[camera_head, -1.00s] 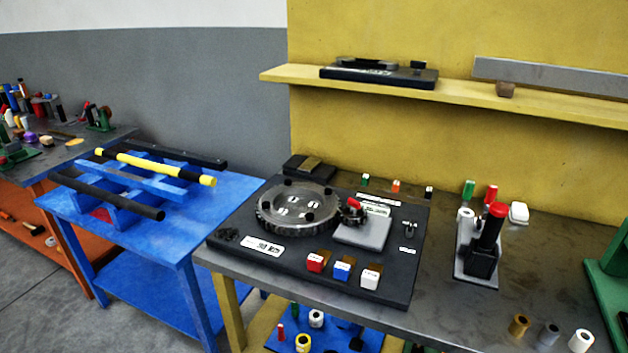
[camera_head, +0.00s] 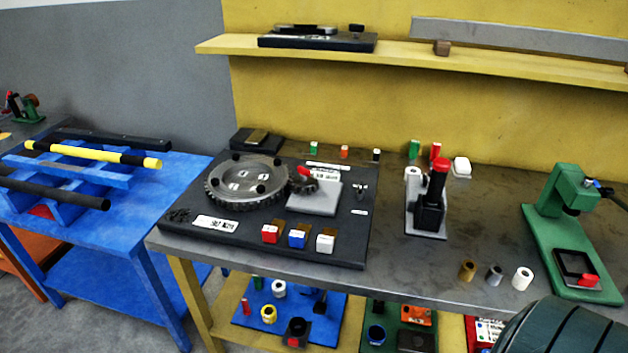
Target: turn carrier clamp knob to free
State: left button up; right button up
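A dark base plate (camera_head: 285,255) lies on the metal-topped bench. On it are a large toothed wheel (camera_head: 247,183) and a small dark pinion (camera_head: 304,185) beside it. A small red handle (camera_head: 303,171) sits by the pinion, beside a grey block (camera_head: 314,198); it may be the carrier clamp knob, but I cannot tell for sure or read its setting. A label behind it is too small to read. Red, blue and white blocks (camera_head: 325,242) stand along the plate's front. Neither of my grippers is in view.
A black fixture with a red top (camera_head: 431,207) stands right of the plate. A green press-like device (camera_head: 570,240) is farther right. Several small cylinders (camera_head: 494,274) stand near the bench's front edge. A dark ribbed shape (camera_head: 565,328) fills the bottom right corner. A blue table (camera_head: 110,255) stands left.

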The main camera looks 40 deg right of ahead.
aim_at(360, 194)
jog(key=z, duration=1.45)
